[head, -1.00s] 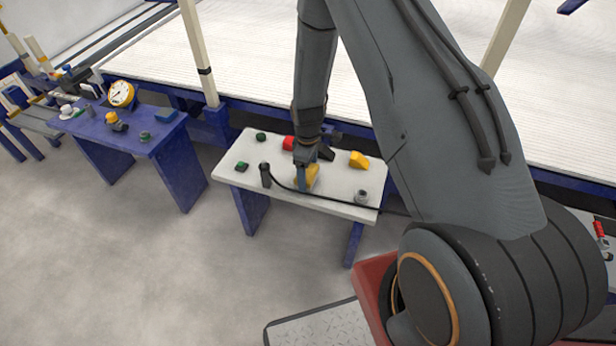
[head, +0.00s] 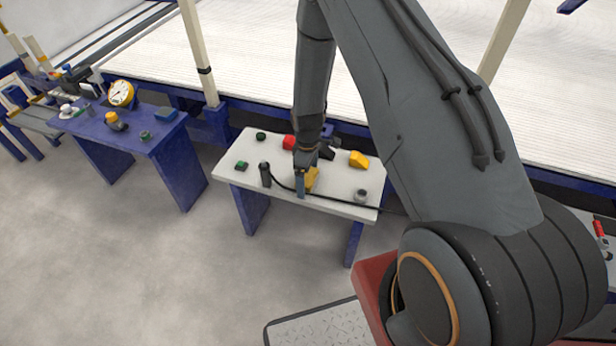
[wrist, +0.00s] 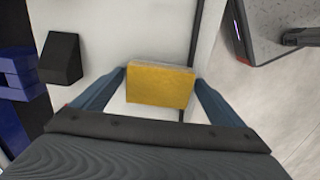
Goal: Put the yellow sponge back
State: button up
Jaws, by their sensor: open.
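The yellow sponge (wrist: 160,86) is a flat yellow block on the white table (head: 338,198). In the wrist view it lies between the two blue fingers of my gripper (wrist: 160,84), with a narrow strip of table showing on each side. My gripper is open. In the head view my gripper (head: 306,182) is low over the table's middle, and the sponge (head: 312,178) is partly hidden behind it.
On the white table are a yellow block (head: 359,159), a red object (head: 289,142), a grey round part (head: 361,196), green items (head: 242,166) and a dark cylinder (head: 265,174) with a black cable. A blue table (head: 165,135) with several objects stands left.

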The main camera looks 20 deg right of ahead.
aim_at(308, 177)
notch_tip(308, 177, up, 12)
jog(key=r+b, duration=0.1)
jog(key=s+d+r+m, duration=0.1)
jog(key=s+r+m, duration=0.5)
jog(key=s+r, duration=0.65)
jog(key=s+r+m, duration=0.5)
jog(key=s+r, duration=0.3)
jog(key=s, duration=0.4)
jog(key=shift+s+d+m, duration=0.2)
jog(key=shift+d+m, duration=0.1)
jog(key=shift+d, duration=0.1)
jog(key=shift+r, duration=0.1)
